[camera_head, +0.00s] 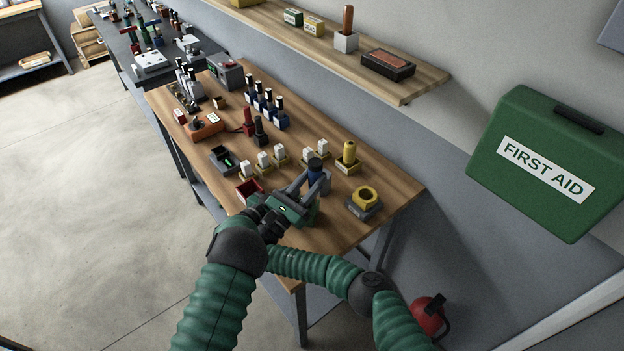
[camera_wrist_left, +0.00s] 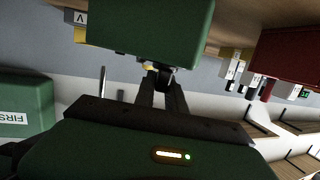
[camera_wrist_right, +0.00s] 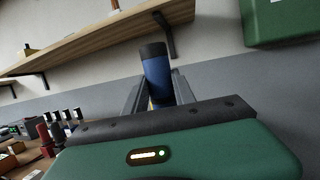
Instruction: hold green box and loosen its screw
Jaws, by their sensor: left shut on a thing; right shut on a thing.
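A dark green box (camera_wrist_left: 150,30) fills the upper middle of the left wrist view, just beyond the fingertips; its screw cannot be made out. My left gripper (camera_wrist_left: 161,80) is shut on a small dark and yellow part at the box's edge, seemingly part of the box. My right gripper (camera_head: 314,183) is shut on a blue cylinder with a black cap (camera_head: 317,174), held upright above the near right part of the table. The blue cylinder fills the middle of the right wrist view (camera_wrist_right: 157,75), between grey fingers. In the head view the right gripper and arms hide the box.
A red container (camera_head: 249,189) stands left of the grippers on the wooden table (camera_head: 385,186). A yellow cylinder in a block (camera_head: 348,158) and a grey block with a yellow ring (camera_head: 364,202) stand to the right. White-topped blocks stand behind. A shelf (camera_head: 415,78) runs above along the wall.

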